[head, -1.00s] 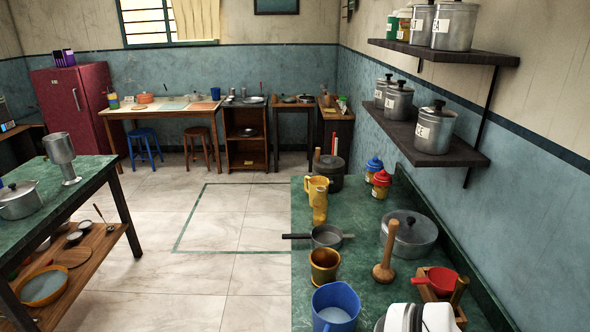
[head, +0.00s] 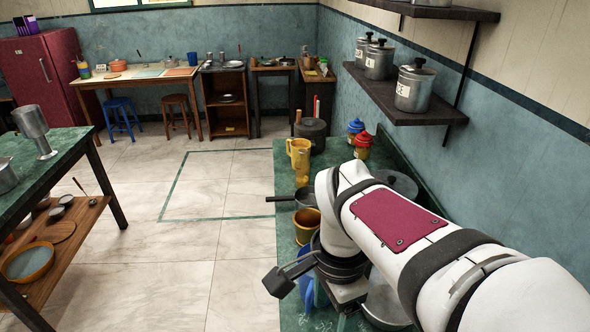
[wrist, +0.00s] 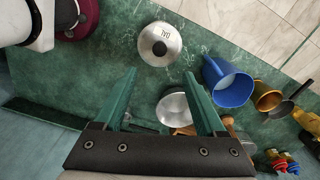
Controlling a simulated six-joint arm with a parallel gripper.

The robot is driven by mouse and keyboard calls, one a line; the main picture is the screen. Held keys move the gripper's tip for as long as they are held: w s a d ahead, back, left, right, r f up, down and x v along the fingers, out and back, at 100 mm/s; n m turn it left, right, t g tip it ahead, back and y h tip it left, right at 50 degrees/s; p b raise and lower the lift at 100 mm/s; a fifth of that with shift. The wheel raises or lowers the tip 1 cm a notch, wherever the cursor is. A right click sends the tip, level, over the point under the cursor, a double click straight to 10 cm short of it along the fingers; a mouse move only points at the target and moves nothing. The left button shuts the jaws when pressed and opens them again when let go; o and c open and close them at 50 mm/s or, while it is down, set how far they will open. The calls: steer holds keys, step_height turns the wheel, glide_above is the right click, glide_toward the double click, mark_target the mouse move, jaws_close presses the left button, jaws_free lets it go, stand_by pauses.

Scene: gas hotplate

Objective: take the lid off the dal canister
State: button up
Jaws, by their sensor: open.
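The dal canister's round steel lid (wrist: 160,43) shows from above in the wrist view, with a dark knob and a label whose letters appear upside down. It sits on the green counter (wrist: 100,55), just beyond my fingertips. My gripper (wrist: 159,74) is open and empty, its two green fingers pointing toward the lid and apart from it. The canister's body is mostly hidden under the lid. In the head view my arm covers the front of the counter, and I cannot make out the canister or my fingertips there.
A steel bowl (wrist: 174,106) lies between and below my fingers. A blue mug (wrist: 228,82), a brass cup (wrist: 267,97) and a dark-handled saucepan (wrist: 288,103) stand to the right. Labelled canisters (head: 413,88) line the wall shelf (head: 395,104) above the counter.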

step_height(320, 180, down, 13)
steer(key=shift+f, duration=0.2)
jaws_close()
